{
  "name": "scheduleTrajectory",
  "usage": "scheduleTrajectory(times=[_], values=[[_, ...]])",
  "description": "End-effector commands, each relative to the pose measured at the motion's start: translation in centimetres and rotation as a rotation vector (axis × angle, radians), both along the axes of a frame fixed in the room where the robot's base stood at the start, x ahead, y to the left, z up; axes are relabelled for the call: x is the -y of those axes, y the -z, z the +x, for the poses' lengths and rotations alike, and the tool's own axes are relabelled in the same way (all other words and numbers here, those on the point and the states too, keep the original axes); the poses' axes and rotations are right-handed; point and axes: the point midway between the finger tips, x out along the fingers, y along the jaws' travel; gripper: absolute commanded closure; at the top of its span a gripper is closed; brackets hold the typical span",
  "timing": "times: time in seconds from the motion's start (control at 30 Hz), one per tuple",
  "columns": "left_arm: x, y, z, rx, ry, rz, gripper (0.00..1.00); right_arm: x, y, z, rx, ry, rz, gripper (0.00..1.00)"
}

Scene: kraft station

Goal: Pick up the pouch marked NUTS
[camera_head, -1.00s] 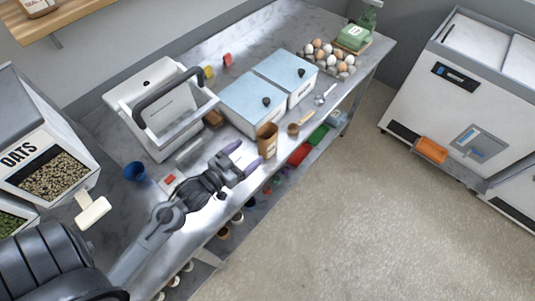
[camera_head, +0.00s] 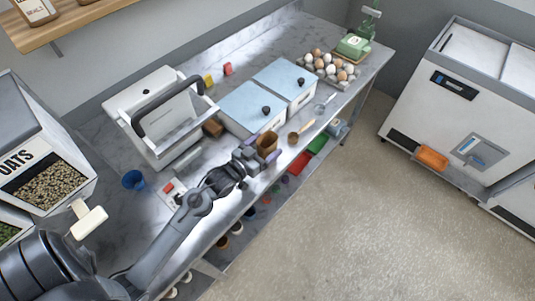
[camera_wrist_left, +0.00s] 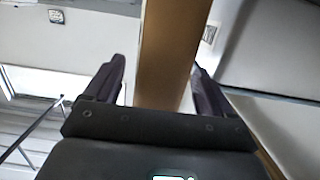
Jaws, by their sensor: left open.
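A brown kraft pouch (camera_head: 268,140) stands upright near the front edge of the steel counter, in front of the blue-lidded bins. No marking on it can be read in these views. My left gripper (camera_head: 262,147) is open at the pouch, with a purple-tipped finger on each side of it. In the left wrist view the pouch (camera_wrist_left: 172,50) shows as a tall brown face between the two dark fingers (camera_wrist_left: 158,75). I cannot tell whether either finger touches it. My right gripper is not in view.
Two blue-lidded bins (camera_head: 247,107) stand close behind the pouch. A small brown cup (camera_head: 293,138) is to its right. A white container with a dark handle (camera_head: 153,120), a blue cup (camera_head: 133,180) and a tray of eggs (camera_head: 331,69) are also on the counter.

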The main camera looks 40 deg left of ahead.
Motion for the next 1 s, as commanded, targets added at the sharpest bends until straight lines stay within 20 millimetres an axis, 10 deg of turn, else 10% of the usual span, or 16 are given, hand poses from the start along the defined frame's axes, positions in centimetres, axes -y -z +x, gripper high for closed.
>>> scheduleTrajectory(times=[0.4,0.87,1.0], values=[[0.06,0.23,1.22,-0.001,0.0,0.0,0.18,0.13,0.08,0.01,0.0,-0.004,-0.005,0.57],[0.05,0.22,1.2,-0.001,0.0,0.0,0.88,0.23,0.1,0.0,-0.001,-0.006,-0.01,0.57],[0.05,0.19,1.2,0.0,0.0,0.0,0.91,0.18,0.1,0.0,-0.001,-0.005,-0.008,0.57]])
